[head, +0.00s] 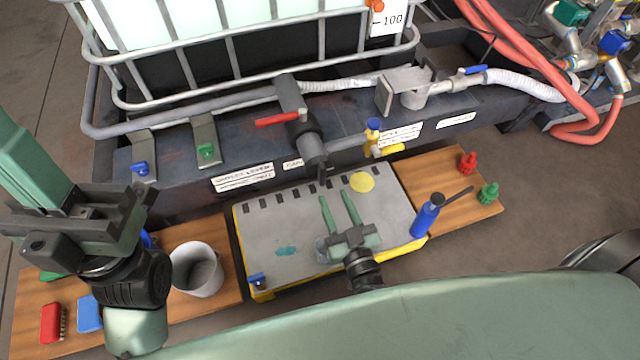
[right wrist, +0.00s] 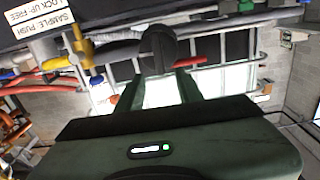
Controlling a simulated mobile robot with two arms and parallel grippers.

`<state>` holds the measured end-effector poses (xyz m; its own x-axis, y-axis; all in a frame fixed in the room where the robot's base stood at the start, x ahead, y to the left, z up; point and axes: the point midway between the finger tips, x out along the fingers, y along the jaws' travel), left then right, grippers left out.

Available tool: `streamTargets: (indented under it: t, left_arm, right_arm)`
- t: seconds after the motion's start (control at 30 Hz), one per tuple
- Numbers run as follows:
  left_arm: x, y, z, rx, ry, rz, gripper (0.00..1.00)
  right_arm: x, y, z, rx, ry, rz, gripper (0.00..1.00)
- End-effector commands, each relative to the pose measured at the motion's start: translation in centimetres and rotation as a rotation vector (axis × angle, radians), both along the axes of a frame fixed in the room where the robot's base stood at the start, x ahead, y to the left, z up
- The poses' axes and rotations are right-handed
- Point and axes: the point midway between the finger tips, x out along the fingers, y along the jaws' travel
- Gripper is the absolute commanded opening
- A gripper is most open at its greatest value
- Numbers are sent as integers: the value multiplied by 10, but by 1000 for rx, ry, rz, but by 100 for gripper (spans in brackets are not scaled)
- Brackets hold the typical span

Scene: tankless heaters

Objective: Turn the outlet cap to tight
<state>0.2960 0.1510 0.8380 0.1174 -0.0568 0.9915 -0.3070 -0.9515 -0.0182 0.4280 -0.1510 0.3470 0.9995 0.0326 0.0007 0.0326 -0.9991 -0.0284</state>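The outlet cap (head: 313,150) looks like a dark round piece at the near end of the outlet valve, below the red lever handle (head: 277,119). In the right wrist view the dark round cap (right wrist: 158,48) appears just beyond and between the fingertips. My right gripper (head: 335,195) is open, its two green fingers parallel and pointing at the outlet, with nothing between them. It appears short of the cap; contact is not visible. My left gripper (head: 80,220) is at the far left, away from the outlet; its fingertips are not clear.
A grey work mat (head: 290,235) lies below, with a blue bottle (head: 427,215) at its right. A white bucket (head: 196,270) stands at left. A blue-and-yellow valve (head: 373,136) sits right of the outlet. A metal cage (head: 230,60) rises behind.

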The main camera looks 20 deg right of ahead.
Motion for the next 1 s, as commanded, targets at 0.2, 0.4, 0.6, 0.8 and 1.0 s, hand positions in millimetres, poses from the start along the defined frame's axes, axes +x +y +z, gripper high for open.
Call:
streamTargets:
  t: [0.2, 0.4, 0.6, 0.8, 1.0]
  left_arm:
    - [2, -1, 3, 3, -34, 3, 0]
    - [3, -2, 7, 6, -58, 4, 0]
    - [3, -3, 10, 8, -65, 4, 0]
    - [3, -3, 10, 8, -65, 4, 0]
    - [3, -3, 10, 9, -64, 4, 0]
  right_arm:
    - [37, 1, 0, 1, -4, 0, 36]
    - [62, 2, 0, 1, -2, 0, 36]
    - [70, 3, 0, 0, 0, 2, 36]
    - [70, 3, 1, 0, 1, 2, 34]
    - [70, 3, 1, -1, 1, 2, 0]
